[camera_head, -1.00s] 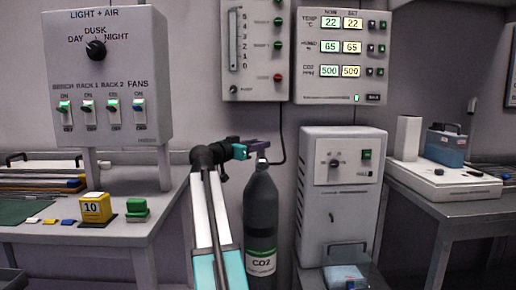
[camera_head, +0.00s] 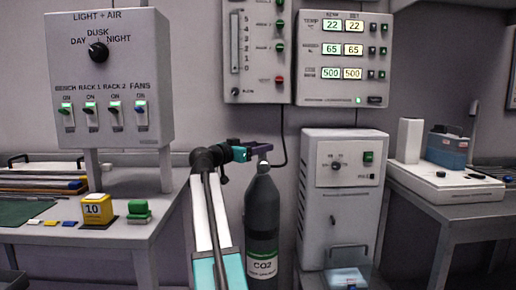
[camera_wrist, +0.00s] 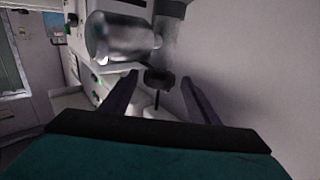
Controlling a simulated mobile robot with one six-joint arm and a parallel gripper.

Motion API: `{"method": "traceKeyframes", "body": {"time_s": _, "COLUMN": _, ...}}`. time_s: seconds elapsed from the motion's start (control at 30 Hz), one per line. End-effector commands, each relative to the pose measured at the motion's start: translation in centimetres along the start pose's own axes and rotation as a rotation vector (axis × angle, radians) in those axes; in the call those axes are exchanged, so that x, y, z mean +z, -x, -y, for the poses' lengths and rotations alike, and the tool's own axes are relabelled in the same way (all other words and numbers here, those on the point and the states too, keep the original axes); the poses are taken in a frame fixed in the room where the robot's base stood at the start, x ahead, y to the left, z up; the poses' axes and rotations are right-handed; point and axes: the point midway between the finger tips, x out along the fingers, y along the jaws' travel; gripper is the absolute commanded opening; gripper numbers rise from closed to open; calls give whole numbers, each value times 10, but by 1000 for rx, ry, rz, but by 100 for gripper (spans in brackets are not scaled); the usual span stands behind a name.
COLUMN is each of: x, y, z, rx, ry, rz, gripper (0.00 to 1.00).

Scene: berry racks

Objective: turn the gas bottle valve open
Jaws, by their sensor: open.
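The dark grey gas bottle (camera_head: 261,208), labelled CO2, stands upright on the floor between the left bench and the white cabinet. Its metal top fitting is small and partly hidden by my gripper (camera_head: 262,149) in the head view. In the wrist view, a shiny grey cylindrical fitting (camera_wrist: 118,38) lies at the top of the picture. A small dark knob (camera_wrist: 158,77), which looks like the valve, sits between the fingertips of my gripper (camera_wrist: 160,82). The jaws are open, with visible gaps on both sides of the knob.
A white cabinet (camera_head: 341,205) stands close to the right of the bottle. Wall panels with displays (camera_head: 342,60) hang above.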

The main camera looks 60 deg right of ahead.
Motion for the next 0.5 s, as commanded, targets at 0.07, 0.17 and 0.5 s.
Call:
{"method": "traceKeyframes", "body": {"time_s": 0.07, "x": -1, "y": 3, "z": 0, "rx": 0, "ry": 0, "rz": 0, "gripper": 55}}
{"method": "traceKeyframes", "body": {"time_s": 0.17, "x": -1, "y": 9, "z": 0, "rx": -1, "ry": 0, "rz": 0, "gripper": 55}}
{"method": "traceKeyframes", "body": {"time_s": 0.5, "x": -2, "y": 55, "z": -1, "rx": -2, "ry": 0, "rz": 0, "gripper": 55}}
